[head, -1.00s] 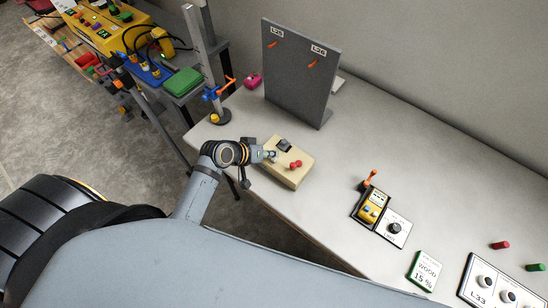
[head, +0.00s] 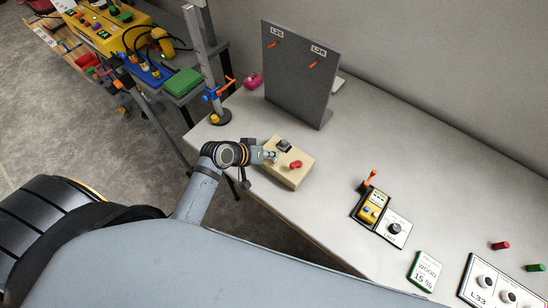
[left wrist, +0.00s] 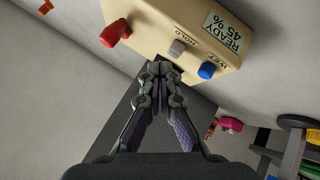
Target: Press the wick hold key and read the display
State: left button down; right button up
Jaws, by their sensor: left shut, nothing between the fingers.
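A beige meter box (head: 288,178) lies on the pale bench; it also fills the top of the left wrist view (left wrist: 150,25). There its display (left wrist: 221,33) appears upside down and reads "READY 45 %". A grey key (left wrist: 178,47) sits beside the word HOLD. A blue key (left wrist: 207,70) is near the word WET, and a red knob (left wrist: 115,32) is at the other end. My left gripper (left wrist: 163,70) is shut and empty, its tips close to the box edge near the grey key. Contact cannot be told. It also shows in the head view (head: 270,156). My right gripper is not in view.
A dark upright panel (head: 296,85) with orange hooks stands behind the box. A stand (head: 199,60) is at the bench's left end. A yellow meter (head: 370,208) and a "WOOD 15 %" card (head: 425,272) lie to the right. Bare bench lies between box and meter.

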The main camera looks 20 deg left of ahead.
aim_at(271, 162)
pick_arm(q)
jog(key=shift+f, duration=0.3)
jog(key=shift+f, duration=0.35)
dwell(0.4)
jog(key=shift+r+p, duration=0.8)
jog(key=shift+p, duration=0.15)
notch_tip(271, 162, up, 6)
jog(key=p, duration=0.7)
dwell(0.3)
